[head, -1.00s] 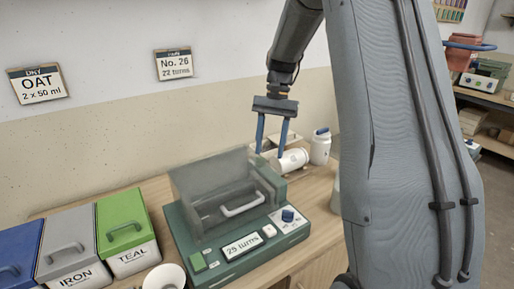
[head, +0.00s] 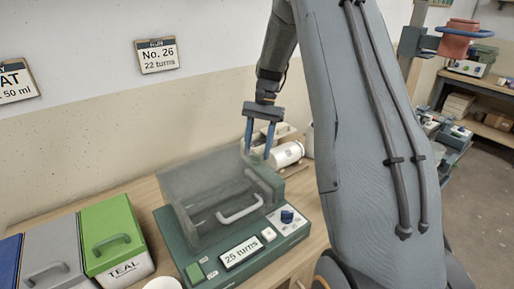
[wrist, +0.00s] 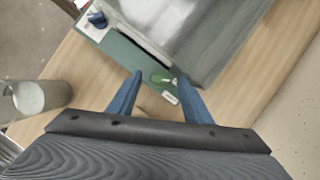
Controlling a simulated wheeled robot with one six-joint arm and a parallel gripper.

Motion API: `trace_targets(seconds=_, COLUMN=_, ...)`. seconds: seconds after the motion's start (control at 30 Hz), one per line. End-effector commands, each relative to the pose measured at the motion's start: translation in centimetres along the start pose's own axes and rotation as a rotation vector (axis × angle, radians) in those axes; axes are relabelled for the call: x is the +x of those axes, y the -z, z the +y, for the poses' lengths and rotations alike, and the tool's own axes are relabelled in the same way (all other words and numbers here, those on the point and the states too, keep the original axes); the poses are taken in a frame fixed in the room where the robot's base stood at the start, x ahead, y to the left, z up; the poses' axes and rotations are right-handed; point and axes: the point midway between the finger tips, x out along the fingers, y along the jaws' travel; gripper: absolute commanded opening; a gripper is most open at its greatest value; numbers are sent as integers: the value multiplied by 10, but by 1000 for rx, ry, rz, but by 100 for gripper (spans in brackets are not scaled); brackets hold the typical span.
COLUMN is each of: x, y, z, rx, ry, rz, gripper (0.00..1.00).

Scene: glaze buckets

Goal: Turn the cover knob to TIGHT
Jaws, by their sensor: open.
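The cover knob (head: 287,216) is a small blue knob on a white panel at the front right of the green machine (head: 290,246). It also shows at the top left of the wrist view (wrist: 97,19). Its pointer and the panel's lettering are too small to read. A clear smoky cover (head: 205,185) with a white handle (head: 240,209) sits over the machine. My gripper (head: 258,156) is open and empty above the machine's back right part, behind and above the knob and apart from it. In the wrist view its blue fingers (wrist: 156,76) point toward the machine's green side.
A white jar (head: 288,153) lies on its side behind the machine. Green, grey and blue lidded bins stand at the left, the green one marked TEAL (head: 118,238). A display reads 25 turns (head: 241,252). A wall card reads No. 26, 22 turns (head: 157,56).

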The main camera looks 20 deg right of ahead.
Motion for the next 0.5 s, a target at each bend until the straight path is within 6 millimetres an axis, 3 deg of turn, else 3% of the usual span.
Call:
trace_targets(seconds=0.37, x=7, y=0, z=-1, rx=-1, ry=0, rz=1, gripper=45)
trace_targets(seconds=0.5, x=7, y=0, z=-1, rx=-2, ry=0, rz=1, gripper=23)
